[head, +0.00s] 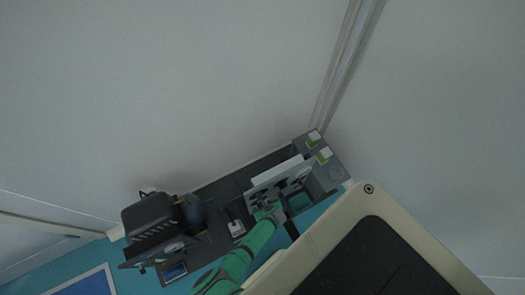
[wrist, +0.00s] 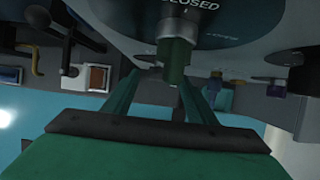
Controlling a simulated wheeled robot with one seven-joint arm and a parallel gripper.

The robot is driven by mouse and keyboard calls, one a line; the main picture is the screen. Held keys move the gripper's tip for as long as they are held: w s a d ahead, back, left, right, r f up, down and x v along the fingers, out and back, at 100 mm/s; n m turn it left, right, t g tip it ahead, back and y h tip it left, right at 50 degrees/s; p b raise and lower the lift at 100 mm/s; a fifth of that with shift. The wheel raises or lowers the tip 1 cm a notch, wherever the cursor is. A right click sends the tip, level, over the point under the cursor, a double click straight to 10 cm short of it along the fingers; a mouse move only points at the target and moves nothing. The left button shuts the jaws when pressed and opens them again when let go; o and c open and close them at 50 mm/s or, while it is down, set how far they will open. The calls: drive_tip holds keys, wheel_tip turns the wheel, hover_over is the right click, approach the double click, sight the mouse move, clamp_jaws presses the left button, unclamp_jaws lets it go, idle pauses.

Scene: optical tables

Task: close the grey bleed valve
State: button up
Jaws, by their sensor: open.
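In the wrist view a dark round plate (wrist: 225,18) carries the word "CLOSED", cut by the top edge. A grey-green post-like handle (wrist: 176,52) stands out from it; I take this for the bleed valve's handle, but its setting cannot be told. My gripper (wrist: 163,80) is open, its two green fingers to either side of the handle's near end. Whether they touch it is unclear. In the head view my gripper (head: 272,212) is at the front of a pale upright panel (head: 277,173) with dark fittings, too small there to tell the valve.
The panel stands on a dark grey bench (head: 228,187) along the wall. A dark machine (head: 150,213) stands at the bench's left. A small white-topped item (head: 236,228) lies left of my gripper. An open-topped grey box (head: 303,198) is close on the right.

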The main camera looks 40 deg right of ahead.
drive_tip(key=shift+x, duration=0.8)
drive_tip(key=shift+w, duration=0.1)
drive_tip(key=c, duration=1.1)
